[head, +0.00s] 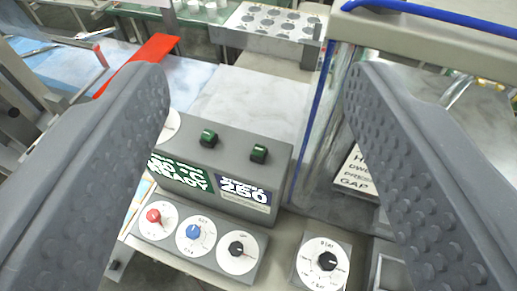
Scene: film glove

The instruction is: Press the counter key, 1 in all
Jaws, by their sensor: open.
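A grey instrument box (235,150) stands below the middle of the head view. Two green keys sit on its top, a left key (208,138) and a right key (259,153). No label marks either one as the counter key. The front has a green display (180,172) reading "READY" and a blue display (243,190) showing "250". My gripper (258,80) is open and empty, with its textured fingers wide apart on either side of the box in the picture. The left finger overlaps the box's left end. I see no contact with the keys.
In front are a red knob (153,216), a blue knob (193,232), a black knob (237,249) and a separate dial (326,261). A clear-walled cabinet (332,110) stands at right. A perforated rack (268,22) and red strip (140,62) lie behind. The pale surface behind the box is clear.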

